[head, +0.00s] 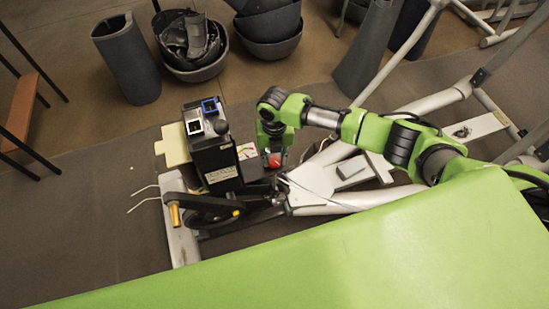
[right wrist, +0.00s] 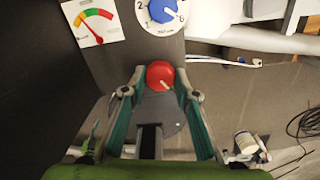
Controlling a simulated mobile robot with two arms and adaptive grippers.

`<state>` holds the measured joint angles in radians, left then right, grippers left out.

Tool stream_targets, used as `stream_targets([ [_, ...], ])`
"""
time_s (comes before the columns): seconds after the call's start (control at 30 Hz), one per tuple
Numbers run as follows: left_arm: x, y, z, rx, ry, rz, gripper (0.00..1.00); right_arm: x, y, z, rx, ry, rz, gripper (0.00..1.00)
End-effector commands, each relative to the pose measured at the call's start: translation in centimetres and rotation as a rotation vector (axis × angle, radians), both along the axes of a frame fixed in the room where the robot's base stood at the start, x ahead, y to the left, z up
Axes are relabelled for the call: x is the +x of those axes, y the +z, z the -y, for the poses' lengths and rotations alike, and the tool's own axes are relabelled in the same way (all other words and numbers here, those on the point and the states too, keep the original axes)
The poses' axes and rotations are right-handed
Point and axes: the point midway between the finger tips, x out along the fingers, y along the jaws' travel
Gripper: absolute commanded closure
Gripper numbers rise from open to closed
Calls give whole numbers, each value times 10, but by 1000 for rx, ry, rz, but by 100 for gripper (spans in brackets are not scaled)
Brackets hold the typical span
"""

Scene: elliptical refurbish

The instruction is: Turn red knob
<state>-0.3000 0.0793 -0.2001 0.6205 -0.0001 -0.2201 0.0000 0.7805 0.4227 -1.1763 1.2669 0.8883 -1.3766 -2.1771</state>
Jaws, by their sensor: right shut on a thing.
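The red knob (right wrist: 160,75) shows in the right wrist view as a round red cap with a pale pointer mark slanting to the lower right. It also shows in the head view (head: 274,161), just below the gripper, on the side of a black box-shaped machine (head: 213,158). My right gripper (right wrist: 160,84) has its two fingertips on either side of the red knob, shut on it. In the head view my right gripper (head: 275,148) reaches down beside the machine. My left gripper is not in view.
Grey metal frame tubes (head: 330,165) run to the right of the machine. Dark bowls (head: 270,30) and a dark cylinder (head: 127,60) stand behind on the floor.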

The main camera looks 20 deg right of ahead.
Motion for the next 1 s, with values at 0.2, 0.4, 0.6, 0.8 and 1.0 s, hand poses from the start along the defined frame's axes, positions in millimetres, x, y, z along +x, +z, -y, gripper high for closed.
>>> stream_targets([
  [0.2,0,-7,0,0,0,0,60,0,-1,0,1,208,0,93],
  [0.4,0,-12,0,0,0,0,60,0,-1,0,0,394,-1,93],
  [0.6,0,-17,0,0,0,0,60,0,-1,0,0,556,0,93],
  [0.8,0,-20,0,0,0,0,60,-1,-1,0,1,673,-1,93],
  [1.0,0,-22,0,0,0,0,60,0,-1,0,0,743,-1,93],
])
